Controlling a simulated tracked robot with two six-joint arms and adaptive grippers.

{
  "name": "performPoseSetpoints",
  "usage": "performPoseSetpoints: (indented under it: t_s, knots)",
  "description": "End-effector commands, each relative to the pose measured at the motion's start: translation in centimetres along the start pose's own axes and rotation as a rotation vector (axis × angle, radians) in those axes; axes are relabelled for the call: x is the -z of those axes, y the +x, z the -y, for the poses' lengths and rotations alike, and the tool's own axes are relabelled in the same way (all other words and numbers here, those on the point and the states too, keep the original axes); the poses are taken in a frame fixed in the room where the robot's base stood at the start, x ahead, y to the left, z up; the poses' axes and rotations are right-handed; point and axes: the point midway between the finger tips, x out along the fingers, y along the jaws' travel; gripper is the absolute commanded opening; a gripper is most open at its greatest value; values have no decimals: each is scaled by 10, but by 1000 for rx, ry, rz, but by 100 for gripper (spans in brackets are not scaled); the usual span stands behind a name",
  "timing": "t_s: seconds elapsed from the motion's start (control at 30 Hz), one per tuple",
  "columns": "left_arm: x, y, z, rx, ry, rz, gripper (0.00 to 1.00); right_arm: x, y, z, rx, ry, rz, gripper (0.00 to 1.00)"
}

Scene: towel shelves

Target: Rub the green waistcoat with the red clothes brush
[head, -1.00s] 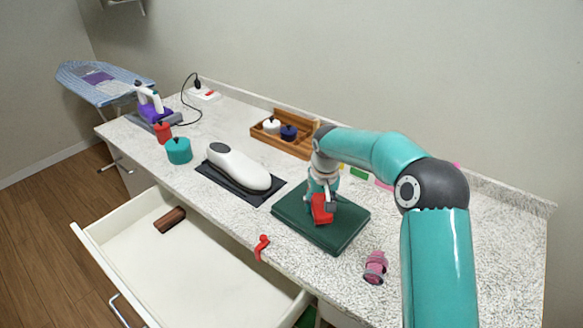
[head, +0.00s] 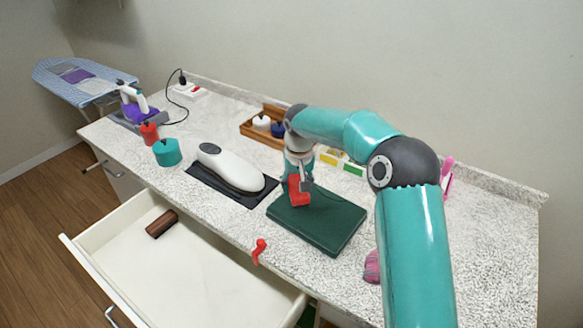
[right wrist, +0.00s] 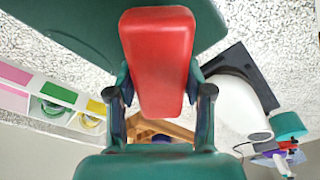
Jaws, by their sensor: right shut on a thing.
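The green waistcoat (head: 325,225) lies folded flat as a dark green slab on the speckled counter; it also shows at the top of the right wrist view (right wrist: 75,25). My right gripper (head: 300,178) is over the waistcoat's far left part, shut on the red clothes brush (head: 298,192). In the right wrist view the brush (right wrist: 158,60) sits between the two fingers (right wrist: 160,98). The brush is at or just above the cloth; I cannot tell whether it touches. My left gripper is in neither view.
A white iron-like device (head: 230,168) on a dark mat stands left of the waistcoat. A wooden tray (head: 262,137) with small pots is behind. A red hook-like item (head: 259,250) lies at the counter's front edge, above an open drawer (head: 190,265) holding a brown block (head: 161,223).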

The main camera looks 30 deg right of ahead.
Motion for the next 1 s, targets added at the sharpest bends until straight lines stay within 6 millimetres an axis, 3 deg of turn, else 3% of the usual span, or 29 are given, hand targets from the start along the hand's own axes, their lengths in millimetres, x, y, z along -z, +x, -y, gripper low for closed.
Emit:
performPoseSetpoints:
  t_s: [0.5, 1.0]
  knots:
    - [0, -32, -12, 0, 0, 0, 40, 7, -48, -6, -1, 8, -1, 19]
    - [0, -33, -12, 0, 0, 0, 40, 6, -50, -8, -2, 13, -1, 19]
